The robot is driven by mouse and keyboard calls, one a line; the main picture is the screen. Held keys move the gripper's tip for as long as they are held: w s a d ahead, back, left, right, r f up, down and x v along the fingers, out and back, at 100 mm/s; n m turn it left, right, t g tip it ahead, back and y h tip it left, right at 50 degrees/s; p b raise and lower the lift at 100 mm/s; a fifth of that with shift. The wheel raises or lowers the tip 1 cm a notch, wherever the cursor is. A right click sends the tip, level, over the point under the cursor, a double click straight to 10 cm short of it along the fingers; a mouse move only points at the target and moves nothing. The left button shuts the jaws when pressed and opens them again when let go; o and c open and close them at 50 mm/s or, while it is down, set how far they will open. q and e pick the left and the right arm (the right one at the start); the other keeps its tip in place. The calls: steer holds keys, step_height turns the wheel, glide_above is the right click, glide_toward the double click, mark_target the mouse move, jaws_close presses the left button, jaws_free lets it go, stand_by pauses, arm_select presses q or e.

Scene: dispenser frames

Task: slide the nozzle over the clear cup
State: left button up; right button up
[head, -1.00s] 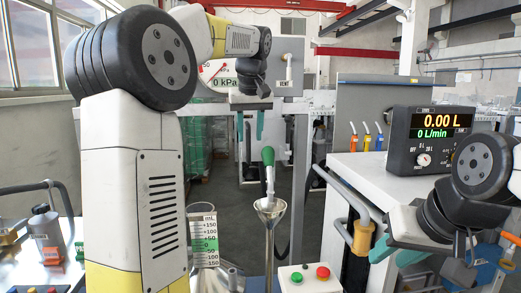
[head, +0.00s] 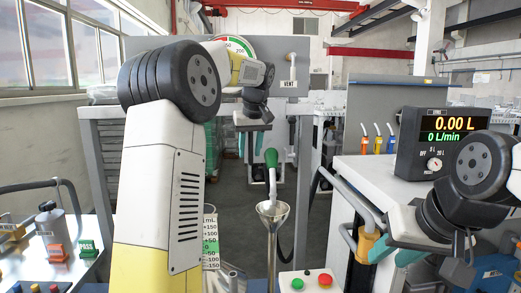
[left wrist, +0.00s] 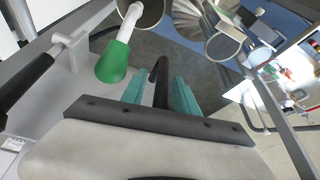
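The nozzle (head: 271,172) has a green grip and a pale spout pointing down into a metal funnel (head: 272,210). The green grip also shows in the left wrist view (left wrist: 113,62). The clear cup (head: 210,243), with a mL scale strip, stands left of the funnel, partly hidden by my left arm. My right gripper (head: 397,254) is open and empty at the right.
A box with green and red buttons (head: 307,281) is right of the funnel post. A flow display (head: 442,143) stands on the white cabinet at right. A panel with a dial and a VENT pipe (head: 293,72) is behind.

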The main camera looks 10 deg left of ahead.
arm_select(q)
jaws_close()
stand_by(1.4)
